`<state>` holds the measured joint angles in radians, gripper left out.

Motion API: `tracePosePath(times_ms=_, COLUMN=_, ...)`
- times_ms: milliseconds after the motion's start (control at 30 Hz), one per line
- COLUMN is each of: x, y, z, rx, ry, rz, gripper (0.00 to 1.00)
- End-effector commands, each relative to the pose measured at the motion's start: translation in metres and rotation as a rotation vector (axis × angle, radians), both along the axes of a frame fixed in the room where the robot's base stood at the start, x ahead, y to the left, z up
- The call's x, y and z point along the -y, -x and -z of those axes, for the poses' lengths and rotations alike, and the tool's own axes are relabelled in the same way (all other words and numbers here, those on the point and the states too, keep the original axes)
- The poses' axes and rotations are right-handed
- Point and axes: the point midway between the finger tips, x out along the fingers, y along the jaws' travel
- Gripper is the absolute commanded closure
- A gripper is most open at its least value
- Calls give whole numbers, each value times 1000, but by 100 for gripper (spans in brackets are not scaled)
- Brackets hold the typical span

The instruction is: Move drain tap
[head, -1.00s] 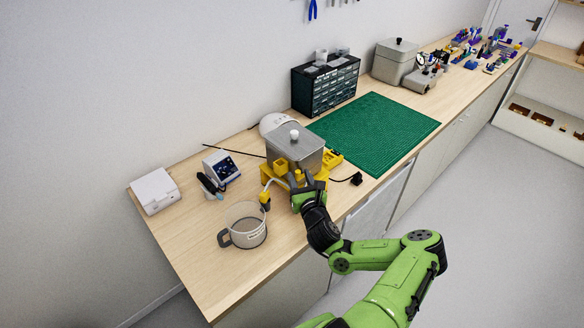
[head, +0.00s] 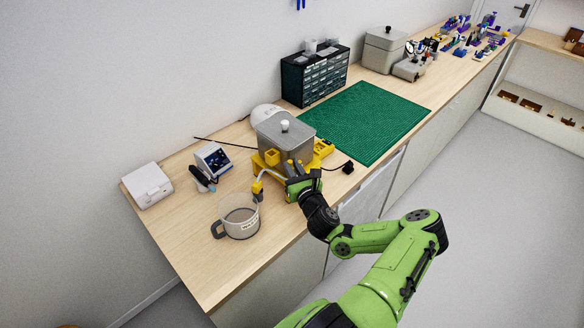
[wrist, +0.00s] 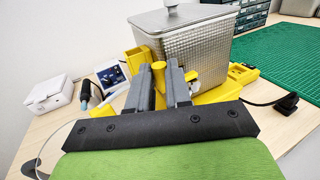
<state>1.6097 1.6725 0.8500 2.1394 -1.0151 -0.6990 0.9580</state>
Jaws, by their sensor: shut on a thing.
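A grey metal tank (head: 285,138) with a white-knobbed lid sits on a yellow stand (head: 322,148) on the bench. A pale spout tube runs from its front to a yellow nozzle (head: 257,187) above a clear mug (head: 240,217) with a grey handle. My gripper (head: 293,170) is at the front of the tank. In the wrist view its two grey fingers (wrist: 161,88) are shut on the yellow drain tap (wrist: 159,74), whose top shows between them. The lower part of the tap is hidden by the fingers.
A small display unit (head: 213,160) and a white box (head: 147,185) stand at the left. A green mat (head: 370,120), a dark drawer cabinet (head: 315,75) and a black plug (head: 347,167) are to the right. Bare bench lies in front of the mug.

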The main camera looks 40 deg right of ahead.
Motion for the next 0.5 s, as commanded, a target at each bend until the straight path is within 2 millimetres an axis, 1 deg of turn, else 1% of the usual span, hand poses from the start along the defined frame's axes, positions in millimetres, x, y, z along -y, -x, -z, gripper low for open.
tracePosePath(times_ms=167, x=6, y=7, z=-1, rx=-10, ry=8, rz=-111, gripper=100)
tracePosePath(times_ms=500, x=19, y=20, z=4, rx=-9, ry=9, rz=-423, gripper=100)
